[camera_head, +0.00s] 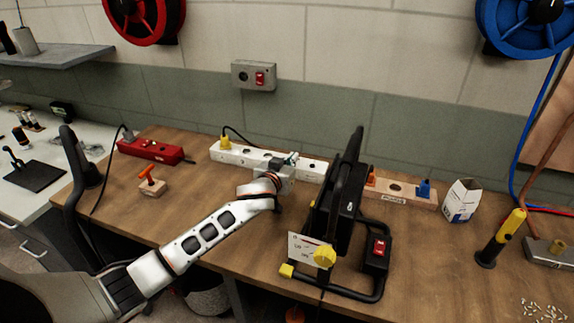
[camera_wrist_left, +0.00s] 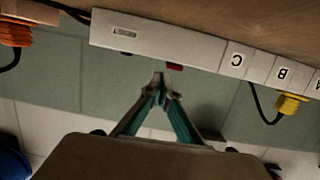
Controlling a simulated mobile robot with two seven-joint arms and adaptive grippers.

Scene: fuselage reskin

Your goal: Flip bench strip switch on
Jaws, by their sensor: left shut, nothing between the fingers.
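The white bench power strip (camera_head: 232,153) lies along the back of the wooden bench, with a yellow plug at its left end. In the left wrist view, the strip (camera_wrist_left: 150,33) shows upside down with sockets marked C and B. A small red switch (camera_wrist_left: 174,66) shows on its edge. My left gripper (camera_head: 292,159) is at the strip's right half, which it partly hides. In the left wrist view, the shut, empty fingertips (camera_wrist_left: 160,76) appear close beside the red switch; contact cannot be told. My right gripper is not in view.
A black framed device (camera_head: 345,215) with its own red switch (camera_head: 379,247) stands just right of my left gripper. A wooden strip (camera_head: 396,190) with orange and blue plugs lies behind it. A red strip (camera_head: 150,150) lies at left. A wall box (camera_head: 254,76) also has a red switch.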

